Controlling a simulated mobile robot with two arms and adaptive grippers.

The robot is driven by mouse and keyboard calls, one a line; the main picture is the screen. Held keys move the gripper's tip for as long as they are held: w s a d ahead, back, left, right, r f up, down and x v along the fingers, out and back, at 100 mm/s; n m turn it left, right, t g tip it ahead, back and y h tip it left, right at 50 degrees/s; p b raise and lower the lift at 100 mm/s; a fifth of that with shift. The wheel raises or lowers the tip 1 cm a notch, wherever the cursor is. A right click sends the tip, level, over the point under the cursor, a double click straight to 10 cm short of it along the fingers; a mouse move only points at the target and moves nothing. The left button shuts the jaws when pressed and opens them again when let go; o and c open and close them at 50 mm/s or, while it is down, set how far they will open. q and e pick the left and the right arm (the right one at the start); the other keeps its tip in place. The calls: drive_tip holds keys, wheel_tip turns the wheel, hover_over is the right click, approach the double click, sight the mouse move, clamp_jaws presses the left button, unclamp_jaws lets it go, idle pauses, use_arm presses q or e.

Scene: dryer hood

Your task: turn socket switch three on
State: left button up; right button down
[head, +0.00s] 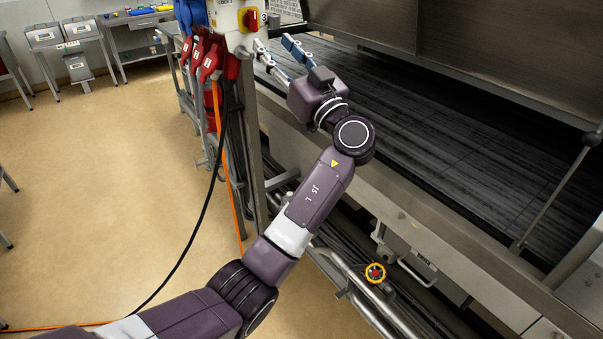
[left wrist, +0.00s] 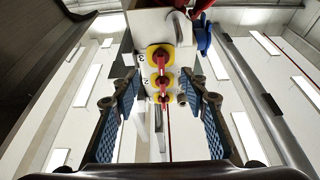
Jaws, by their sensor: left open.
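A light socket box (head: 226,14) stands at the top of the head view. A red and yellow rotary switch (head: 251,19) on its right side has a "3" label beside it. In the left wrist view, three yellow switch plates with red handles line up on the box: upper (left wrist: 159,57), middle (left wrist: 162,80) and lower (left wrist: 165,98). My left gripper (head: 274,45) is open and empty, just below and right of the box. Its blue-padded fingers (left wrist: 159,90) stand either side of the switch row, apparently apart from it. My right gripper is not visible.
Red plugs (head: 207,58) with black and orange cables hang at the box's left. A metal conveyor machine (head: 440,110) with a dark belt fills the right, with a hood above. A yellow-red emergency stop (head: 375,273) sits low on it. The floor (head: 100,170) at left is clear.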

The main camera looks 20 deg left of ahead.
use_arm(q)
drive_tip(key=w+f+m+h, duration=0.2)
drive_tip(key=f+m, duration=0.1)
drive_tip(key=f, duration=0.8)
drive_tip(key=w+f+m+h+b, duration=0.1)
drive_tip(key=w+f+m+h, duration=0.1)
drive_tip(key=f, duration=0.8)
drive_tip(key=w+f+m+h+b, duration=0.1)
drive_tip(key=f+m+h, duration=0.3)
drive_tip(key=f, duration=0.7)
drive_tip(key=shift+w+d+f, duration=0.3)
drive_tip(key=shift+w, duration=0.15)
